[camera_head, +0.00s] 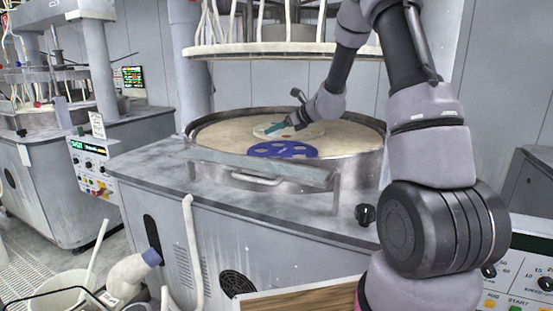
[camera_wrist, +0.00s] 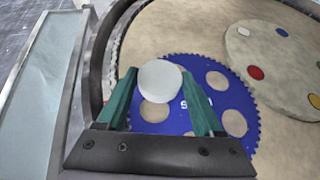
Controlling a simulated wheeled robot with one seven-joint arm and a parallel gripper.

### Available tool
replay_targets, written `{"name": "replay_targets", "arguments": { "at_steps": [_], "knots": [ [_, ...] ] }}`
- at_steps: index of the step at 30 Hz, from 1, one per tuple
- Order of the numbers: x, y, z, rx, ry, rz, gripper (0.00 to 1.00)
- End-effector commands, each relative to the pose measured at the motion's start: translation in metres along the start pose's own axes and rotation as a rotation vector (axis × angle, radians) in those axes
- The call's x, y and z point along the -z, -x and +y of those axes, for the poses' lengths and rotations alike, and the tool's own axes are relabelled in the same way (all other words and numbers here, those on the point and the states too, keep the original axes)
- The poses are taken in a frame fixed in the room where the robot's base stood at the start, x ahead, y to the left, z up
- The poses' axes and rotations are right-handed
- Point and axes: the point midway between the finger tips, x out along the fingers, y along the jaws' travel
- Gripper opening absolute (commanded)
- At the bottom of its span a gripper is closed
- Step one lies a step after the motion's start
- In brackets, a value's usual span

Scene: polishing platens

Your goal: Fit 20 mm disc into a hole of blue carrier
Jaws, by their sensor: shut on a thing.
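My gripper (camera_wrist: 162,92) is shut on a pale white disc (camera_wrist: 160,80), held between its two green fingers in the wrist view. The disc appears above the blue carrier (camera_wrist: 183,121), a toothed plate with several round holes. It overlaps the carrier's left part and partly covers a hole there; I cannot tell the height between them. Open holes show right of and below the disc. In the head view the blue carrier (camera_head: 283,150) lies at the front of the round platen, and my gripper (camera_head: 274,130) is just behind it. The disc is too small to make out there.
A cream round plate (camera_wrist: 275,65) with coloured spots lies right of the carrier on the tan platen (camera_head: 345,135). A raised metal rim (camera_head: 360,160) surrounds the platen. A grey tray (camera_head: 250,168) runs along the front. An upper plate (camera_head: 285,48) hangs above.

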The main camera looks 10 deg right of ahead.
Motion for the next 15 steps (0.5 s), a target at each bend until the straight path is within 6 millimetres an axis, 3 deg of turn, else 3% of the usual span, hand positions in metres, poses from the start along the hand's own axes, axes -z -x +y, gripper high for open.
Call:
{"name": "replay_targets", "arguments": {
  "at_steps": [6, 15],
  "knots": [
    [0.037, -0.021, 0.001, -0.005, -0.001, 0.004, 0.00],
    [0.068, -0.037, 0.001, -0.004, -0.002, 0.004, 0.00]
  ]
}}
